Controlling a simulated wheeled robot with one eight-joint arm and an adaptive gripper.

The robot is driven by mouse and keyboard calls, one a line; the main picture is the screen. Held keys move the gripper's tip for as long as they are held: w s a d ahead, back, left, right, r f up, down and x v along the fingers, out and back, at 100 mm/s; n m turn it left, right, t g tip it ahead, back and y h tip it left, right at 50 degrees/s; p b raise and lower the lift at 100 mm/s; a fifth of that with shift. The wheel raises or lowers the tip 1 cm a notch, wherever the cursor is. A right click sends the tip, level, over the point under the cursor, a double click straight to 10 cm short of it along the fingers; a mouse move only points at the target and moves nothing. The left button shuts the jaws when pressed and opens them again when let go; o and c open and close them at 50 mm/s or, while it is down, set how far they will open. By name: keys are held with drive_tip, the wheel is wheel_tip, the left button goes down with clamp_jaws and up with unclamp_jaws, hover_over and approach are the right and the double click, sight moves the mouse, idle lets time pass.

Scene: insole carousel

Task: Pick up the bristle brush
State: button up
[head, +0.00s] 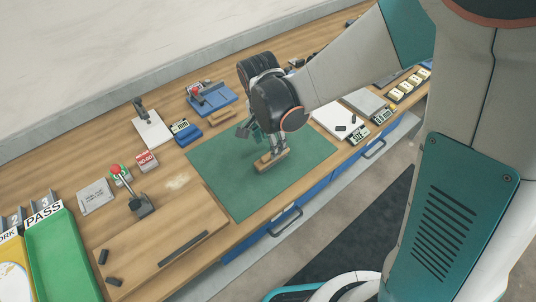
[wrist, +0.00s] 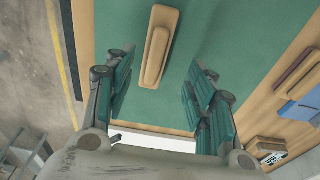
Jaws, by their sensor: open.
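The bristle brush (head: 272,161) looks like a small light-wood block with a narrower raised handle. It lies on the green mat (head: 225,185), and its bristles are not visible. It also shows in the wrist view (wrist: 158,50), lengthwise and slightly tilted, in the gap between my fingers and toward the top. My gripper (head: 262,144) is open over the mat, just above and beside the brush. In the wrist view its teal fingers (wrist: 162,82) stand apart on either side, with no visible contact with the brush. The gripper partly covers the mat in the head view.
A red-knobbed lever (head: 130,190) stands on the bench left of the mat. A blue fixture (head: 212,98) sits behind it. A green PASS bin (head: 65,255) is at far left. White plates and labelled blocks (head: 357,133) lie to the right. The mat around the brush is clear.

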drive_tip(key=shift+s+d+f+b, duration=0.1)
drive_tip(key=shift+d+f+b, duration=0.1)
drive_tip(key=shift+f+b, duration=0.95)
drive_tip(key=shift+d+f+b, duration=0.15)
drive_tip(key=shift+f+b, duration=0.4)
drive_tip(key=shift+f, duration=1.05)
drive_tip(key=c, duration=1.2)
